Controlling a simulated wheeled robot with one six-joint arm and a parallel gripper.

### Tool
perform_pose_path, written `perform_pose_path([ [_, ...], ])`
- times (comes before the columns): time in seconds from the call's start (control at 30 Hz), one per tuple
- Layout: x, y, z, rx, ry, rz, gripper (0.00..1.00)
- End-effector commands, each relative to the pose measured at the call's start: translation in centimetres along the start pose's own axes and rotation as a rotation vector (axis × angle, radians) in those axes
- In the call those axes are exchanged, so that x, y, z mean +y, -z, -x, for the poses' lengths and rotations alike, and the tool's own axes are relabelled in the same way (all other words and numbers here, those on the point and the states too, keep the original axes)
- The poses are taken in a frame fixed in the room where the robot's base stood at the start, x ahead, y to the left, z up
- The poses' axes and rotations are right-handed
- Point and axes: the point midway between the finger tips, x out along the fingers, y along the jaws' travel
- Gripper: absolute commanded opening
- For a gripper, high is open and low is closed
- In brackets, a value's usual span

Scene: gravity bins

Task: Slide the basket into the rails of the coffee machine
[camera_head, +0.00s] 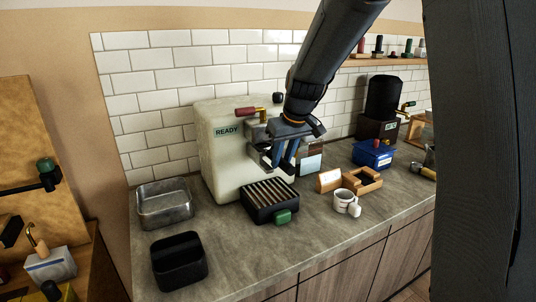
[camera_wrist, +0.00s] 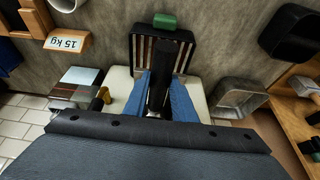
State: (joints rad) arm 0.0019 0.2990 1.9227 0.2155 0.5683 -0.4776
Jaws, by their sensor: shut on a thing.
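The coffee machine (camera_head: 225,172) is a cream box with a READY label, standing against the tiled wall; its pale body also shows in the wrist view (camera_wrist: 119,86). A slatted black tray (camera_head: 268,196) with a green handle (camera_head: 283,216) sits at its front. My gripper (camera_head: 284,166) is in front of the machine, above the tray, with its blue fingers pointing down. In the wrist view, the fingers are shut on a narrow black part (camera_wrist: 166,75), seemingly the basket's handle. The rest of the basket and the rails cannot be made out clearly behind the gripper.
A metal pan (camera_head: 165,205) and an open black bin (camera_head: 179,263) stand left on the counter. A white mug (camera_head: 343,200), wooden blocks (camera_head: 362,181) and a blue box (camera_head: 371,155) stand right. Bare counter lies along the front edge.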

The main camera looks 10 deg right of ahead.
Motion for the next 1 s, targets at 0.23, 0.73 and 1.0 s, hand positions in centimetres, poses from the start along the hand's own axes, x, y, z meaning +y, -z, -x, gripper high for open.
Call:
perform_pose_path([
  [0.23,0.0,0.1,0.1,0.003,-0.001,0.0,0.37],
  [0.73,0.0,0.0,1.2,0.003,-0.001,-0.001,0.46],
  [1.0,0.0,0.0,5.4,0.005,-0.002,0.001,0.46],
])
